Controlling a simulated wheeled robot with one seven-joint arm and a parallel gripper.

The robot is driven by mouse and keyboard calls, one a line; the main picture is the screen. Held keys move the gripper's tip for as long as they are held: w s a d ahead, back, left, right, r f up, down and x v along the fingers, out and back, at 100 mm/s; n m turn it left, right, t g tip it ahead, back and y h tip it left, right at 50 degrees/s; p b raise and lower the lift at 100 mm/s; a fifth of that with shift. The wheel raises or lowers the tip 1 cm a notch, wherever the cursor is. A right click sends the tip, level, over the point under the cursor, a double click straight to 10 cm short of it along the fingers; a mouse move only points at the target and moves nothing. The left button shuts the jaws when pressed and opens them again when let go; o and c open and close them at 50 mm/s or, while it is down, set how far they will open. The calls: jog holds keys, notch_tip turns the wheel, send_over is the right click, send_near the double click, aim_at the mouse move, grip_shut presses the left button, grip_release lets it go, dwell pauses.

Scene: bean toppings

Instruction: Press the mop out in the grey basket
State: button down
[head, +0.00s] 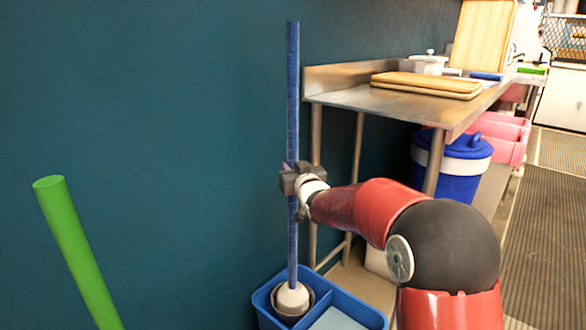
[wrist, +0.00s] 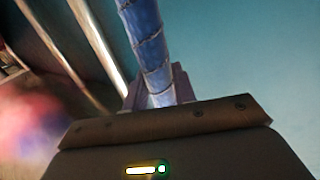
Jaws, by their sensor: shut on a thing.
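The mop has a long blue handle (head: 293,100) that stands upright along the dark teal wall. Its round whitish head (head: 291,297) is at the bottom, inside the small grey basket (head: 292,319) in the left part of the blue bucket (head: 263,303). My gripper (head: 291,182) is shut on the handle, well above the head. The handle also shows in the wrist view (wrist: 150,50), running up from between my fingers (wrist: 160,98). I cannot tell how hard the head presses into the basket.
The bucket's right compartment holds a pale blue surface (head: 338,320). A steel table (head: 385,98) with cutting boards (head: 427,84) stands right of the mop. A blue lidded bin (head: 450,164) and pink bins (head: 500,140) are beyond. A green pole (head: 78,255) rises at the left.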

jog(key=shift+f, duration=0.3)
